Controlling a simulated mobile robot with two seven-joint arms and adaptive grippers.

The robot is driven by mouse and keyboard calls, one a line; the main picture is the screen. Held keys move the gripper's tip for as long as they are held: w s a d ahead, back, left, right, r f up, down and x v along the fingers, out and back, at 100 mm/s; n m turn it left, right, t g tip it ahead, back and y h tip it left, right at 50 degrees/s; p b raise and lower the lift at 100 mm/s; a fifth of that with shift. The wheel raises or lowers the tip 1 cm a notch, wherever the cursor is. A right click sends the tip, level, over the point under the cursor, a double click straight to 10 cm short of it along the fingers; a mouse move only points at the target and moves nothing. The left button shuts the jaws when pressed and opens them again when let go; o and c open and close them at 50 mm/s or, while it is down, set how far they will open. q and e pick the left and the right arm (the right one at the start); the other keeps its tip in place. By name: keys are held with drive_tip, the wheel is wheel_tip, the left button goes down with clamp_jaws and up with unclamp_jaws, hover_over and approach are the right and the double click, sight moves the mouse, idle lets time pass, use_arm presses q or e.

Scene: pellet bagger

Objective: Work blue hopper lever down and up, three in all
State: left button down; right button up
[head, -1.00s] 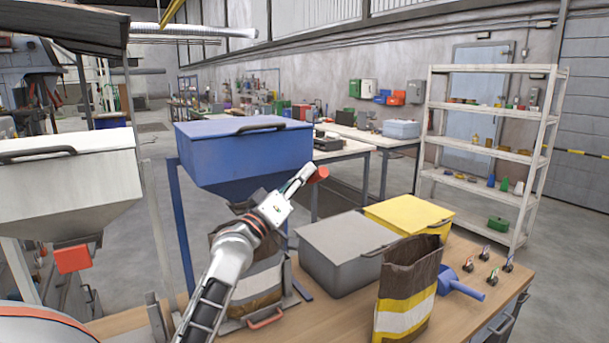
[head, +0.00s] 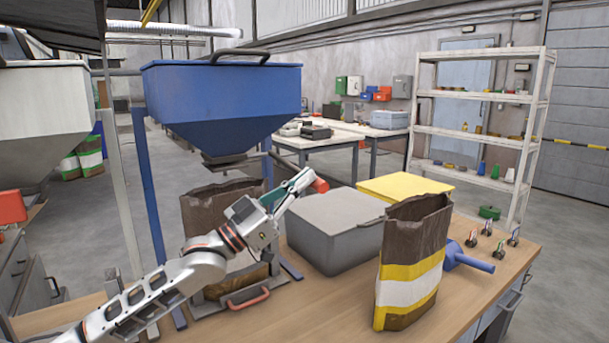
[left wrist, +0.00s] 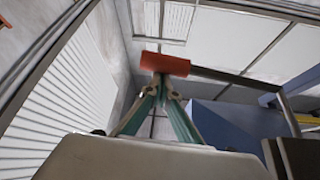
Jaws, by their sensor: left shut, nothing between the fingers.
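The blue hopper (head: 222,95) stands over the bench at centre left, its funnel outlet pointing down. The red grip of its lever (head: 320,185) sits lower than the outlet, to the right. In the left wrist view the red grip (left wrist: 165,64) shows with a dark bar running right towards blue frame parts. My left gripper (head: 306,180) is shut and empty, its fingertips right at the grip. In the left wrist view the teal fingers (left wrist: 160,88) meet just under the grip; I cannot tell if they touch it. My right gripper is not in view.
A brown open bag (head: 205,215) stands under the hopper, partly behind my arm. A grey bin (head: 330,228), a yellow bin (head: 405,188), a brown-yellow bag (head: 412,262) and a blue scoop (head: 470,258) stand to the right. A white hopper (head: 40,120) is at left.

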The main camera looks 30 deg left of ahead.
use_arm(q)
drive_tip(key=f+m+h+b, duration=0.1)
drive_tip(key=f+m, duration=0.1)
drive_tip(key=f+m+g+h+b, duration=0.1)
drive_tip(key=f, duration=0.1)
drive_tip(key=a+f+m+g+h+b, duration=0.1)
drive_tip(key=m, duration=0.1)
drive_tip(key=shift+w+f+m, duration=0.25)
drive_tip(key=shift+f+m, duration=0.05)
drive_tip(key=shift+f, duration=0.1)
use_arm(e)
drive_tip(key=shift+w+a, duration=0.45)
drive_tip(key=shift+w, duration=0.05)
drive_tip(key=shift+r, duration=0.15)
use_arm(q)
drive_tip(key=shift+f, duration=0.1)
